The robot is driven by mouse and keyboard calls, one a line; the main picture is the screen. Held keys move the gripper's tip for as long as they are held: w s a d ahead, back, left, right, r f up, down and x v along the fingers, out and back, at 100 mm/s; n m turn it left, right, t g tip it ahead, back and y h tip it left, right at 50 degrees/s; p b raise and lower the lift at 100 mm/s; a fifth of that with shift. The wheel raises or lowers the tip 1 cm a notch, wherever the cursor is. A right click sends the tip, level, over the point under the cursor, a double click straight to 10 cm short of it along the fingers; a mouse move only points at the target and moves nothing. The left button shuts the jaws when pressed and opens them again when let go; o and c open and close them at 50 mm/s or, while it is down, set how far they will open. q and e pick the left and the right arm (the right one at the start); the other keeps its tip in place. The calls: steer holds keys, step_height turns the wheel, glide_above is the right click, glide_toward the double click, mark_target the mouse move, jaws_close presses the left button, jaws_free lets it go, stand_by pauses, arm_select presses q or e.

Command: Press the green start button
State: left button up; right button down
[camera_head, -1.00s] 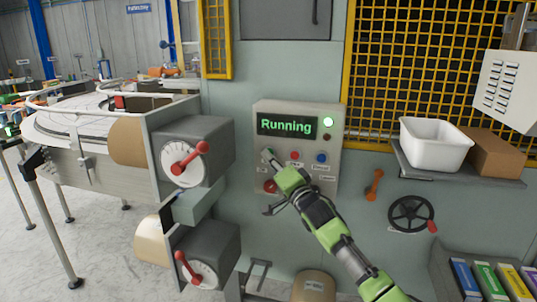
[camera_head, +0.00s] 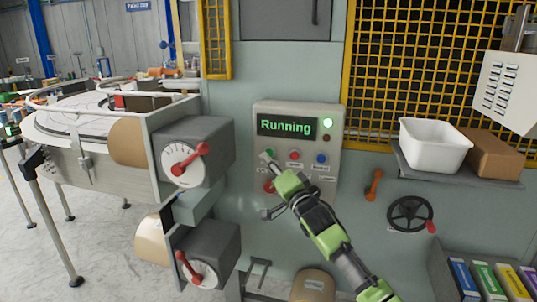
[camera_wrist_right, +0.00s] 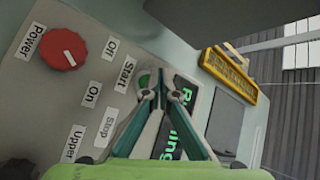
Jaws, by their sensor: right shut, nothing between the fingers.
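The green start button (camera_head: 272,153) is on a light grey control panel (camera_head: 260,108), in the left of its button row. My right gripper (camera_head: 265,157) is shut and empty, its tips right at the green button in the head view. In the right wrist view the closed fingertips (camera_wrist_right: 153,76) lie over the panel by the "Start" label, and a bit of the green button (camera_wrist_right: 144,80) shows beside them. I cannot tell whether the tips touch it. The display (camera_head: 286,125) reads "Running" in green. My left gripper is not in view.
A red button (camera_head: 294,155), a blue button (camera_head: 321,158) and a red power knob (camera_wrist_right: 64,47) are close by on the panel. Dial boxes with red handles (camera_head: 190,158) jut out at left. A shelf with a white bin (camera_head: 435,145) and a handwheel (camera_head: 410,214) are at right.

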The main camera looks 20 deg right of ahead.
steer(key=s+a, duration=0.1)
steer(key=s+a+p, duration=0.1)
steer(key=s+p, duration=0.1)
steer(key=s, duration=0.1)
steer(key=shift+s+a, duration=0.1)
steer(key=shift+a, duration=0.3)
stand_by(0.5)
